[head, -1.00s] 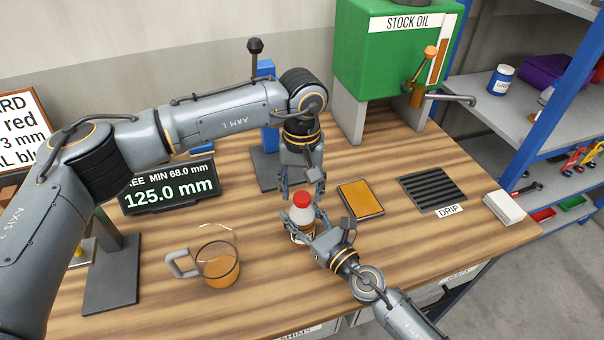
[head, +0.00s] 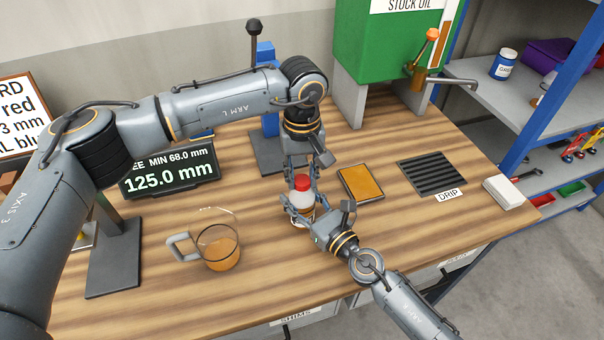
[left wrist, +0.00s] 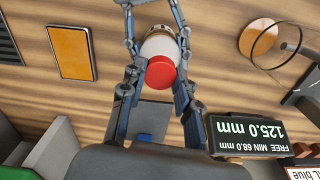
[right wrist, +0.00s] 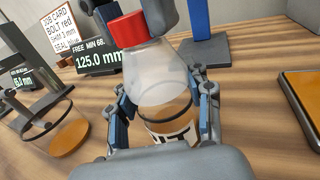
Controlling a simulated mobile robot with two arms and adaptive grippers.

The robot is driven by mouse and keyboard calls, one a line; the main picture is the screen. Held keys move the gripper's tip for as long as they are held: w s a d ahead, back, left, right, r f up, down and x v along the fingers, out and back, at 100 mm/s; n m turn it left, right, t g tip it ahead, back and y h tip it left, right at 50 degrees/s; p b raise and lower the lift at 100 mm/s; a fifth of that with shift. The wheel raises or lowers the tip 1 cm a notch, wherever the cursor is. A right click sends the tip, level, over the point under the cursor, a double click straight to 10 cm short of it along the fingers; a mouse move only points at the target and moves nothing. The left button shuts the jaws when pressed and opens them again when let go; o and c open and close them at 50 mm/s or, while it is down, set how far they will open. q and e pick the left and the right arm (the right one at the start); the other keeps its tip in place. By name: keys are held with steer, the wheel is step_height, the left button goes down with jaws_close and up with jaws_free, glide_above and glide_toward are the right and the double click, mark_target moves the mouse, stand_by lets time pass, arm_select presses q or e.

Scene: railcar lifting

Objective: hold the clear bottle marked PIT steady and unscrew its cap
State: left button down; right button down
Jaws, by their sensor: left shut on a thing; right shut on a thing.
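The clear bottle (head: 301,200) stands upright on the wooden bench with its red cap (head: 302,181) on top. The right wrist view shows its frosted body (right wrist: 158,78) and a label (right wrist: 172,136) with "IT" readable, the rest hidden. My right gripper (head: 302,211) is shut around the lower body, with a finger on each side. My left gripper (head: 302,174) comes from behind and above and is shut on the cap. The left wrist view shows the cap (left wrist: 160,73) between its fingers. Whether the cap has turned I cannot tell.
A glass mug (head: 218,247) with amber liquid stands left of the bottle. An amber-topped tray (head: 361,182) and a drip grate (head: 433,173) lie to the right. A display (head: 170,172) and a blue post (head: 268,110) stand behind.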

arm_select(q)
steer(key=n, duration=1.2)
steer(key=shift+n, duration=0.3)
steer(key=n, duration=0.3)
steer(key=shift+n, duration=0.4)
steer(key=n, duration=0.4)
steer(key=shift+s, duration=0.1)
steer(key=n, duration=1.2)
steer(key=shift+r+n, duration=0.1)
steer(key=shift+n, duration=0.2)
